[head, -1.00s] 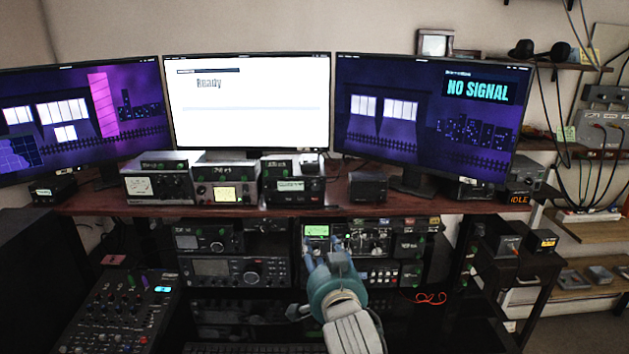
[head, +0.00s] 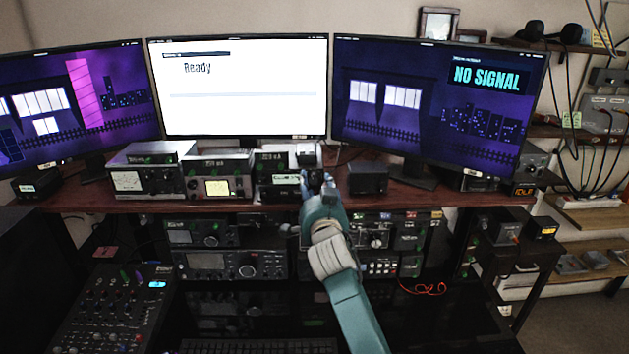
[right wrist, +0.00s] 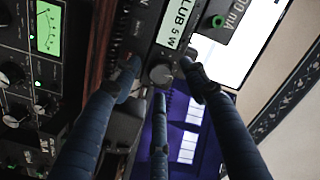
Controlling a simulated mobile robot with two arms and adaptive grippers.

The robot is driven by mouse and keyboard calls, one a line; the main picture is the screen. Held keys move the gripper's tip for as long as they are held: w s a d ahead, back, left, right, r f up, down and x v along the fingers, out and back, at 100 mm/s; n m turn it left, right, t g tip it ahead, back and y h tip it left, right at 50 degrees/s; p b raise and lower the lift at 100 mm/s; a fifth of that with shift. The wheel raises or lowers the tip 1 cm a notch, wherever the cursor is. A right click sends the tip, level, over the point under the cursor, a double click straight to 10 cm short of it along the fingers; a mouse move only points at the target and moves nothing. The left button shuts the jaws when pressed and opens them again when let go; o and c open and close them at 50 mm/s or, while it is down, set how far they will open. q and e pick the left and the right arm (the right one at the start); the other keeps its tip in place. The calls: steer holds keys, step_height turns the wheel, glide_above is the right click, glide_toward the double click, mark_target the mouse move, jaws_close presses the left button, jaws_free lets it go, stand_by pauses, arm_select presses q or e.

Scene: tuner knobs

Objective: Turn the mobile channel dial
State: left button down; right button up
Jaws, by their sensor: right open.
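A small radio with a lit display stands on the wooden shelf below the white screen in the head view (head: 281,181).
Two meter radios (head: 150,183) stand left on the same shelf (head: 420,199), and a dark box (head: 367,178) stands right. Several rack units with knobs (head: 232,266) sit below. Three monitors (head: 238,90) rise behind. A mixer (head: 115,305) is at lower left.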

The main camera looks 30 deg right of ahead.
steer(key=shift+w, duration=0.15)
steer(key=shift+d, duration=0.1)
steer(key=shift+w, duration=0.1)
steer(key=shift+c, duration=1.2)
jaws_close()
arm_select(q)
steer(key=shift+s, duration=0.7)
steer(key=shift+w, duration=0.1)
